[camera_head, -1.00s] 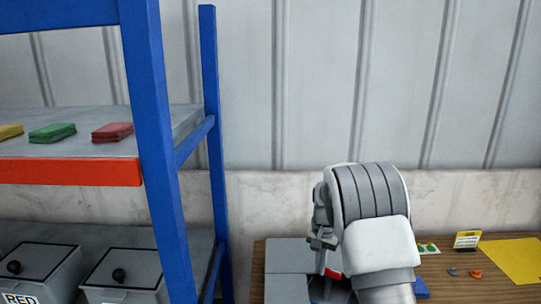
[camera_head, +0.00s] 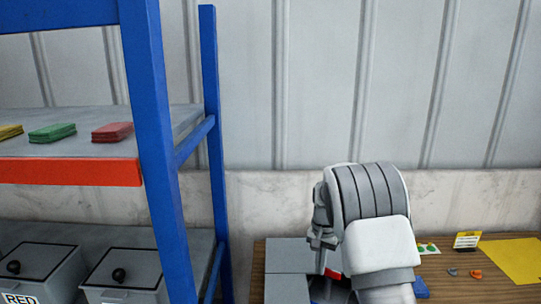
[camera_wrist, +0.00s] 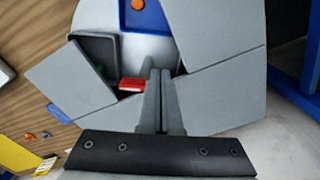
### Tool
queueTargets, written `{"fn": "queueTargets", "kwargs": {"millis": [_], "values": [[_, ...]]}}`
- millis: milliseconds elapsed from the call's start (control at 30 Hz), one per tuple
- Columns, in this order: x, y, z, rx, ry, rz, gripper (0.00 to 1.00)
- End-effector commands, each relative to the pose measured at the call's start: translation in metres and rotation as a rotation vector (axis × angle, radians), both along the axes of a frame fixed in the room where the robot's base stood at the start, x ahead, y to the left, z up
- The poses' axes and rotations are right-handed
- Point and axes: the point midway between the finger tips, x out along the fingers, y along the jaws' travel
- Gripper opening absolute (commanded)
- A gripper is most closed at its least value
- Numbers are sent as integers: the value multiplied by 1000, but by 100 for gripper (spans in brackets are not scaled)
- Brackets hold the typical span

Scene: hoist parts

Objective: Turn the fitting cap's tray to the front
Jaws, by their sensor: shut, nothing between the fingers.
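In the wrist view, my gripper (camera_wrist: 160,72) is shut and empty, its fingers reaching over a white round surface (camera_wrist: 150,47) among grey panels. A dark grey tray (camera_wrist: 97,42) lies left of the fingertips, partly under a panel. A red piece (camera_wrist: 132,84) is close beside the fingers; I cannot tell whether they touch. A blue tray (camera_wrist: 152,20) with an orange round piece (camera_wrist: 138,4) lies at the top edge, cut off by the frame. I cannot tell which piece is the fitting cap. In the head view my arm hides most of this.
Grey panels (camera_head: 290,252) stand on the wooden table, left of my arm. A blue-framed rack (camera_head: 165,150) with lidded bins (camera_head: 125,272) stands left.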

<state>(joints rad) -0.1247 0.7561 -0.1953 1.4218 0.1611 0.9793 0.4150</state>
Motion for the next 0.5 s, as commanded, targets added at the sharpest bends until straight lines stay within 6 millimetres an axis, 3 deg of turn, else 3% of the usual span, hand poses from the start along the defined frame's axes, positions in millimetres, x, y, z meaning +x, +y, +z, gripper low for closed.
{"fn": "queueTargets", "kwargs": {"millis": [167, 500], "values": [[0, 0, -2, 0, 0, 0, 0], [0, 0, -24, 0, 0, 0, 0]]}}
